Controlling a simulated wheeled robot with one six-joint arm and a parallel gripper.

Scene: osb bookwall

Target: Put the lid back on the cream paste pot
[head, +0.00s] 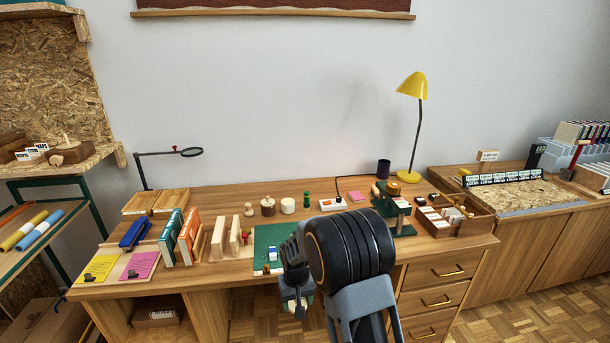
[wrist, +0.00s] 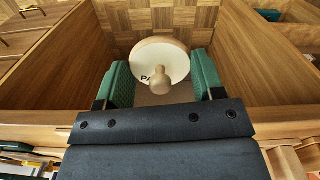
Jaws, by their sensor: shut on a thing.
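The cream lid (wrist: 160,58) is a round disc with a knob and dark letters, partly hidden by the knob. It sits between the green pads of my gripper (wrist: 161,84), which is shut on it. In the head view my gripper (head: 297,300) is low in front of the desk's front edge, and the lid cannot be made out clearly there. A cream pot (head: 287,206) stands upright on the desk, towards the back and left of my arm, apart from my gripper. Its top is too small to read in detail.
A brown pot with a pale knobbed top (head: 267,207) stands left of the cream pot, with a green piece (head: 306,199) to its right. A green mat (head: 268,240) lies in front.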

